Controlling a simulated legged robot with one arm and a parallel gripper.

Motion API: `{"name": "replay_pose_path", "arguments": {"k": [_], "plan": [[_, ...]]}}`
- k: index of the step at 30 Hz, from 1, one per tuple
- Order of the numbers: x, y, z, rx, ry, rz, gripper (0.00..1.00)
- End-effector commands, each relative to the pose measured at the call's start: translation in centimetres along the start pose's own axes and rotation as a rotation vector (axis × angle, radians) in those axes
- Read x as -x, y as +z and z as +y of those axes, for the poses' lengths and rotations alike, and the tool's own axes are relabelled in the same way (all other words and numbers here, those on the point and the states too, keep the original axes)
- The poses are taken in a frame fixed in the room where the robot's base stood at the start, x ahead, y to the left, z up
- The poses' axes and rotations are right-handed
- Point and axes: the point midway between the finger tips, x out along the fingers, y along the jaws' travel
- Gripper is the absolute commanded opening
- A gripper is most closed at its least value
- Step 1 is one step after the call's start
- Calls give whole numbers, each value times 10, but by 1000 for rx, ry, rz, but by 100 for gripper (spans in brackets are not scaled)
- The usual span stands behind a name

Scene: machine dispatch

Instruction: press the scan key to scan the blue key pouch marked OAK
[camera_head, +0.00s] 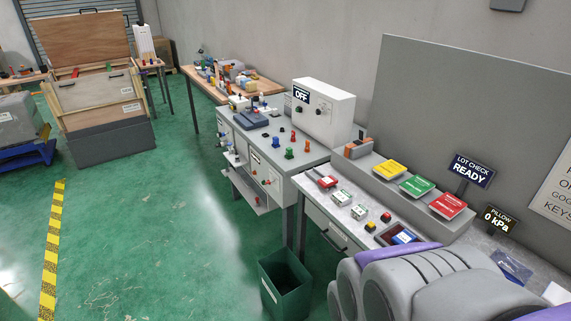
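A small blue item (404,237) lies at the dark-framed device on the right bench. It may be the key pouch, but any OAK marking is too small to read. I cannot tell which is the scan key. A flat blue packet (511,266) lies farther right on the bench, its marking unreadable. My grey and purple arm fills the lower right and hides part of the bench front. My gripper does not show.
A sign reading LOT CHECK READY (473,171) and one reading PILLOW 0 kPa (495,219) stand at the bench's back. Yellow, green and red cards (447,206) lie on a raised ledge. A dark green bin (285,287) stands on the floor. Open green floor lies left.

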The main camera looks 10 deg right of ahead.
Motion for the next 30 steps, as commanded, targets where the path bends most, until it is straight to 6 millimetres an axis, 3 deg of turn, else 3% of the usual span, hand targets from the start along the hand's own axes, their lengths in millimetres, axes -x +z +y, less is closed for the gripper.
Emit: {"name": "replay_pose_path", "arguments": {"k": [2,23,30], "plan": [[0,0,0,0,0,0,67],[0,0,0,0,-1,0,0],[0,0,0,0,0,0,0]]}}
